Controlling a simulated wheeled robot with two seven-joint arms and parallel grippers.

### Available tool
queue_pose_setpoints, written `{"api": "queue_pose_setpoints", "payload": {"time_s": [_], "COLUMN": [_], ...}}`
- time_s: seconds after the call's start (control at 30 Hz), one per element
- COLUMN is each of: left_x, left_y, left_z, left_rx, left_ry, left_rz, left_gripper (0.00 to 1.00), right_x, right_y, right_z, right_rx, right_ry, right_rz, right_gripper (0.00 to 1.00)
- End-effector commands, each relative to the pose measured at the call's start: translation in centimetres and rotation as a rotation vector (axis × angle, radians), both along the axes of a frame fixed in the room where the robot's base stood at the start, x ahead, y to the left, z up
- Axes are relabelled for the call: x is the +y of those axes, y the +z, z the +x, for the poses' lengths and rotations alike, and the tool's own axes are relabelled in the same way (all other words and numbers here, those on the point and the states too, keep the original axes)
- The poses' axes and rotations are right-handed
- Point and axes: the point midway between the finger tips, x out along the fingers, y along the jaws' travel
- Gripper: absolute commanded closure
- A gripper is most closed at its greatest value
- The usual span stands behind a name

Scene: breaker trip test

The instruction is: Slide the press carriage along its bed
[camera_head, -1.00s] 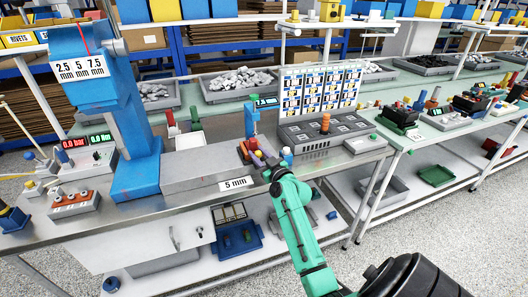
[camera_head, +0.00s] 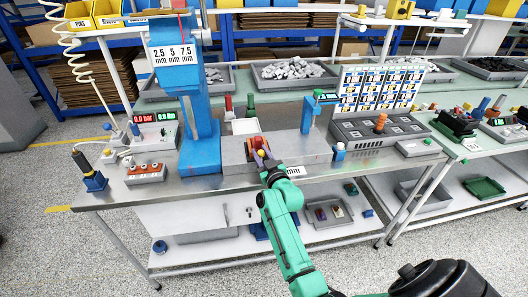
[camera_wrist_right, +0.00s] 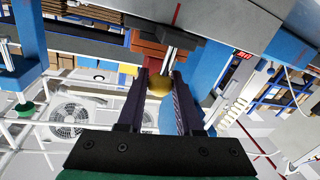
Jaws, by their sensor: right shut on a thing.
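The press carriage (camera_head: 251,150), a small red-orange block, sits on the grey bed (camera_head: 292,148) in the head view. It is between the blue press column (camera_head: 201,135) and the blue gauge post (camera_head: 308,118). My right gripper (camera_head: 261,155) is at the carriage's near side, shut on its yellow knob. In the right wrist view the yellow knob (camera_wrist_right: 158,86) is between the two dark fingers, with the reddish carriage (camera_wrist_right: 155,48) beyond it. The gripper partly hides the carriage in the head view. My left gripper is not in view.
A white scale label (camera_head: 174,51) reading 2.5, 5 and 7.5 mm is on the press head. A red-button box (camera_head: 146,172) stands left of the column. A grey panel with an orange knob (camera_head: 381,122) stands right of the gauge post. The bench front is mostly clear.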

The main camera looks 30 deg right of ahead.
Motion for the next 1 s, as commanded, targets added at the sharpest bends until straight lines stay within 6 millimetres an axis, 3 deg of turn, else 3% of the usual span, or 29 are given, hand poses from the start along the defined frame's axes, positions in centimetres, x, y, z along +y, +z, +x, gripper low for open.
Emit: {"api": "queue_pose_setpoints", "payload": {"time_s": [0.4, 0.43, 0.5, 0.83, 1.0], "left_x": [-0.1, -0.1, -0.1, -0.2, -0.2], "left_y": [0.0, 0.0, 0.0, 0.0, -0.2], "left_z": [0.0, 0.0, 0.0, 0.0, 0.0], "left_rx": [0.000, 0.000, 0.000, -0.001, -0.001], "left_ry": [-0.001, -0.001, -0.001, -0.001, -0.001], "left_rz": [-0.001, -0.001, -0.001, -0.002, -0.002], "left_gripper": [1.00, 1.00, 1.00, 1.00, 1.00], "right_x": [0.1, 0.1, 0.1, 0.1, 0.4], "right_y": [0.0, 0.0, 0.0, 0.0, -0.2], "right_z": [0.0, 0.0, 0.0, -0.1, -2.1], "right_rx": [-0.001, -0.001, -0.001, 0.000, 0.001], "right_ry": [-0.001, -0.001, -0.001, -0.001, -0.001], "right_rz": [0.002, 0.002, 0.002, 0.001, 0.001], "right_gripper": [1.00, 0.58, 0.36, 0.36, 0.36]}}
